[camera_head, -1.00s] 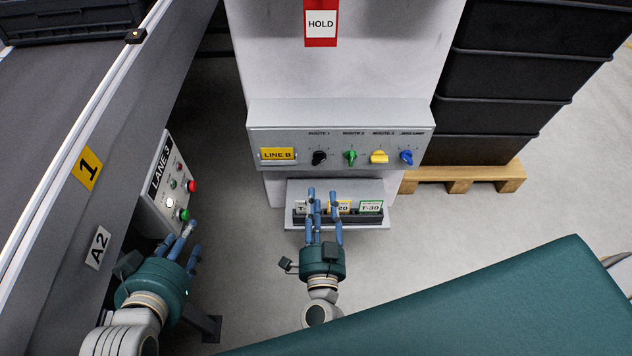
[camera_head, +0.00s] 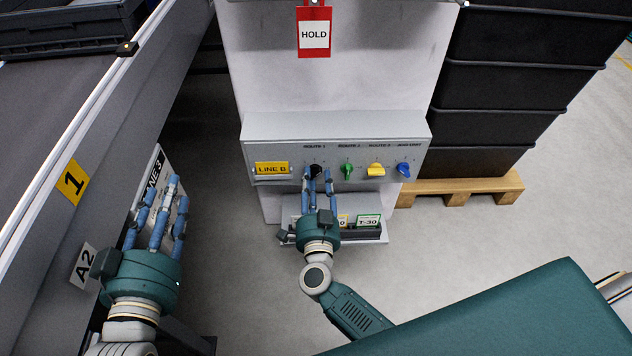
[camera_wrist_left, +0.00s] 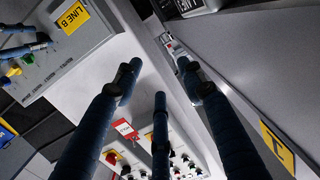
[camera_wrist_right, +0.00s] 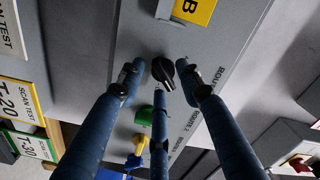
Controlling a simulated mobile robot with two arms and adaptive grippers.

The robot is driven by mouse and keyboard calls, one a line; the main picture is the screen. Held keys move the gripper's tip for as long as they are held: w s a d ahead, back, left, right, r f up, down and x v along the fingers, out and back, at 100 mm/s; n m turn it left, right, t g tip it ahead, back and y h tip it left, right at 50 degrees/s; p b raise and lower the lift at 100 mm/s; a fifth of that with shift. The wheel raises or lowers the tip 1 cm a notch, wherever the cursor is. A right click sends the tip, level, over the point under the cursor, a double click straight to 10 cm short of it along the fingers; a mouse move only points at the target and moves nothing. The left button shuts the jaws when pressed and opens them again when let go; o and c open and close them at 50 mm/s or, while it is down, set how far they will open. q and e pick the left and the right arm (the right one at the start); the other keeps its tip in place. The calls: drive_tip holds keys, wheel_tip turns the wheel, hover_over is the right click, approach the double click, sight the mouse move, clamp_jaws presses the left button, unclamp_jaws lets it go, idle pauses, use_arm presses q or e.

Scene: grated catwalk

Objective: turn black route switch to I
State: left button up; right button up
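The black route switch (camera_head: 316,171) is a round knob under the ROUTE 1 label on the grey LINE B panel (camera_head: 262,131). My right gripper (camera_head: 318,184) is up at this knob, its fingers partly covering it in the head view. In the right wrist view the black knob (camera_wrist_right: 164,72) shows between the spread fingertips (camera_wrist_right: 165,82), with no clear grip on it. Its setting is too small to read. My left gripper (camera_head: 160,212) is open and empty at the left, in front of the LANE 3 box.
Green (camera_head: 346,170), yellow (camera_head: 375,169) and blue (camera_head: 404,169) knobs sit to the right of the black one. A rack of tags (camera_head: 370,232) stands below the panel. A conveyor (camera_head: 75,130) runs at left; black crates (camera_head: 500,110) are stacked at right.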

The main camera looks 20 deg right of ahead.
clamp_jaws()
